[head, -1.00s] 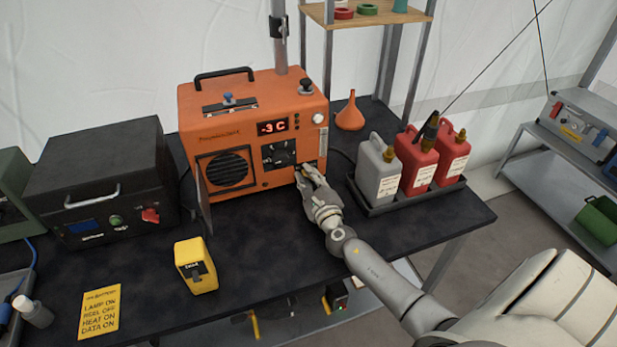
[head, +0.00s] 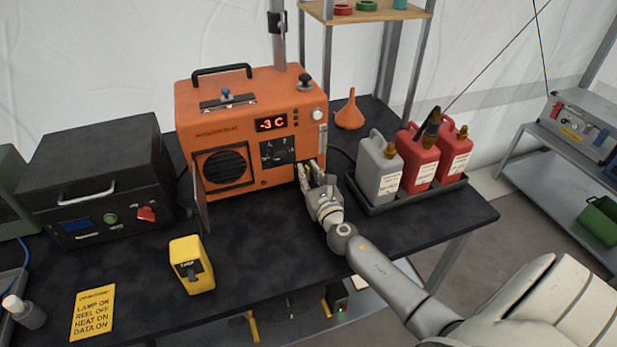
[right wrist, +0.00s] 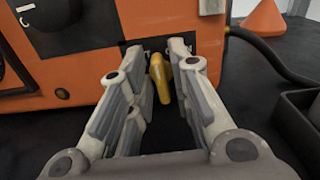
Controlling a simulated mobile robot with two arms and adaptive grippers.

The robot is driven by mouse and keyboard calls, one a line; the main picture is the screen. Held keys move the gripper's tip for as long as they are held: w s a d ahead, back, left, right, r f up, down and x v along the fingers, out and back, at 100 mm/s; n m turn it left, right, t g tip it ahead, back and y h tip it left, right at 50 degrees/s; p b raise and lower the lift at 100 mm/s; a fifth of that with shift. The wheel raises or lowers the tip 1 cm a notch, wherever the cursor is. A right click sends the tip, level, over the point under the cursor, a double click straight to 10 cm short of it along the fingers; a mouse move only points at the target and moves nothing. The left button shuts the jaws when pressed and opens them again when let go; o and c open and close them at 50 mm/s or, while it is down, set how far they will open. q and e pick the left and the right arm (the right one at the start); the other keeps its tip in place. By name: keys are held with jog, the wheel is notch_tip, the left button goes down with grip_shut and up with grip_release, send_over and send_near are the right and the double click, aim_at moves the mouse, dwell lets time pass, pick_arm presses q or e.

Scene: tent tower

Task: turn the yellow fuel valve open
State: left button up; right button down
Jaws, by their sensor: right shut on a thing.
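The orange heater (head: 225,130) stands on the black table, its display reading -3 C. The yellow fuel valve (right wrist: 159,76) is a small handle in a dark recess low on the heater's front. In the right wrist view it is nearly upright, its lower end tilted slightly to the right. My left gripper is not in view.
A tray (head: 408,198) with a grey can (head: 378,168) and two red cans stands close right of my gripper. An orange funnel (head: 350,112) is behind. A yellow device (head: 191,265) stands at front left. A dark hose (right wrist: 275,58) runs from the heater's right.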

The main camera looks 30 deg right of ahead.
jog(key=m+b, duration=0.1)
jog(key=m, duration=0.4)
jog(key=shift+d+f+m+b, duration=0.1)
jog(key=shift+f+m+b, duration=0.05)
jog(key=shift+m+b, duration=0.15)
jog(key=shift+s+d+m+b, duration=0.1)
jog(key=shift+m+b, duration=0.35)
jog(key=shift+m, duration=1.55)
jog(key=c, duration=1.6)
grip_release()
jog(key=shift+o, duration=0.2)
jog(key=shift+s, duration=0.15)
jog(key=v, duration=1.1)
jog(key=shift+s, duration=0.35)
